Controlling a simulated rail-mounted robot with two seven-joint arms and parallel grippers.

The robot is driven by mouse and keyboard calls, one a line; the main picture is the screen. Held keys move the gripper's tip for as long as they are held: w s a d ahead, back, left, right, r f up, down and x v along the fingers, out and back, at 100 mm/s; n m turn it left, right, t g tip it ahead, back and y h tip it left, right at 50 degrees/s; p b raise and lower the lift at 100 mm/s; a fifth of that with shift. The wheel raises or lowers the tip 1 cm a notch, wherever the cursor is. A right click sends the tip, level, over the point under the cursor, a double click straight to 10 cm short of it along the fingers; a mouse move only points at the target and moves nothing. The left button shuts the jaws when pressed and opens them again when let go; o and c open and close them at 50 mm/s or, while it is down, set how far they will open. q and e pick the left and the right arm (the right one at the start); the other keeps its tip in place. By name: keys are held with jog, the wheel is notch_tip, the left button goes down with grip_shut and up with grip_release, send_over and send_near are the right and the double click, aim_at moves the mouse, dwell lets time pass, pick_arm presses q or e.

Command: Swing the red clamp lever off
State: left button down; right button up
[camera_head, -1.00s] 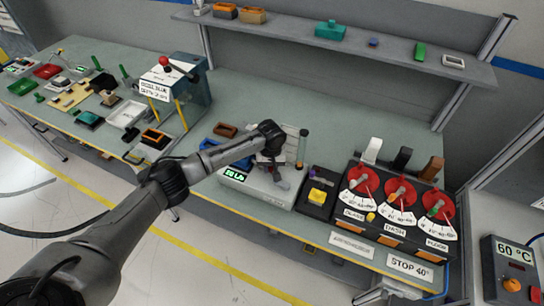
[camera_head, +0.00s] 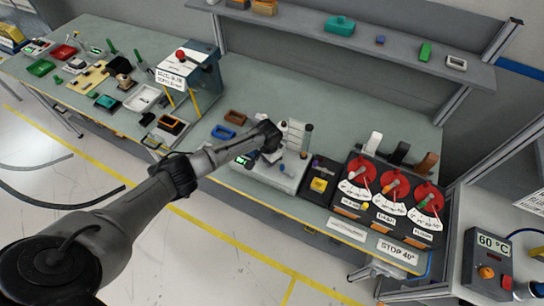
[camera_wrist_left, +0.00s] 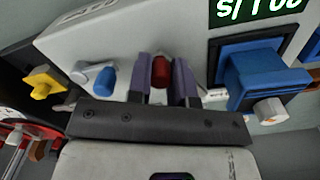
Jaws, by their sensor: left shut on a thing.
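The red clamp lever (camera_wrist_left: 160,72) stands between the two dark purple fingers of my left gripper (camera_wrist_left: 161,80) in the left wrist view. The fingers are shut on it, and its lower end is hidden. The lever is on a light grey module (camera_wrist_left: 125,38) with a green-lit display (camera_wrist_left: 256,10). In the head view my left gripper (camera_head: 270,157) is over this grey module (camera_head: 262,176) at the bench front, and my wrist hides the lever there. My right gripper is in neither view.
A blue knob (camera_wrist_left: 106,80) and a blue block (camera_wrist_left: 252,75) flank the fingers. A yellow block (camera_head: 319,184) sits on a dark box right of the module. Red dials (camera_head: 395,184) stand further right. A blue-and-grey stand (camera_head: 196,75) is to the left.

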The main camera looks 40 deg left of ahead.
pick_arm(q)
jog(key=m, duration=0.2)
jog(key=shift+s+a+r+m+p, duration=0.1)
jog(key=shift+s+a+m+p, duration=0.2)
jog(key=shift+a, duration=0.1)
jog(key=shift+s+a+m, duration=0.15)
jog(key=shift+a+m, duration=0.15)
jog(key=shift+m, duration=0.45)
jog(key=shift+s+a+m, duration=0.1)
jog(key=shift+a+m, duration=0.15)
jog(key=shift+m, duration=0.5)
jog(key=c, duration=1)
grip_release()
notch_tip(320, 180, up, 14)
jog(key=shift+f, duration=0.15)
